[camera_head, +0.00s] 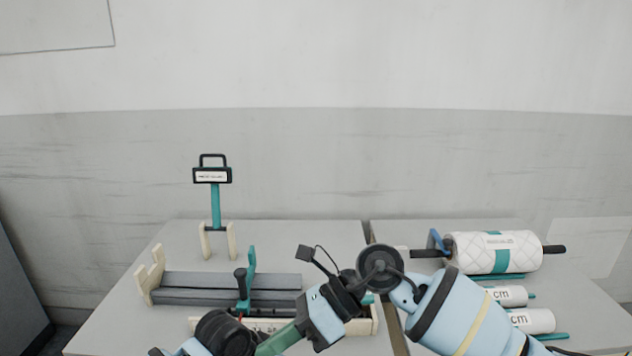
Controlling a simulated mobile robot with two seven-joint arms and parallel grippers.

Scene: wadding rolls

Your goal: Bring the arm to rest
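A light-blue arm section of mine (460,312) comes in from the lower right and reaches a round black joint (380,268). A smaller light-blue and dark section (326,314) with a small cabled box (306,255) lies left of that joint. A green piece (282,341) and another black joint (225,333) show at the bottom edge. These parts overlap and are cut off by the frame. I cannot make out either gripper's fingertips or what they hold, if anything.
Two grey tables meet at a seam. The left table (110,325) bears grey bars (190,282) on a cream rack, a teal upright (250,265) and a labelled stand (213,176). The right table (590,290) bears a quilted roll (470,252) and two smaller labelled rolls (532,321).

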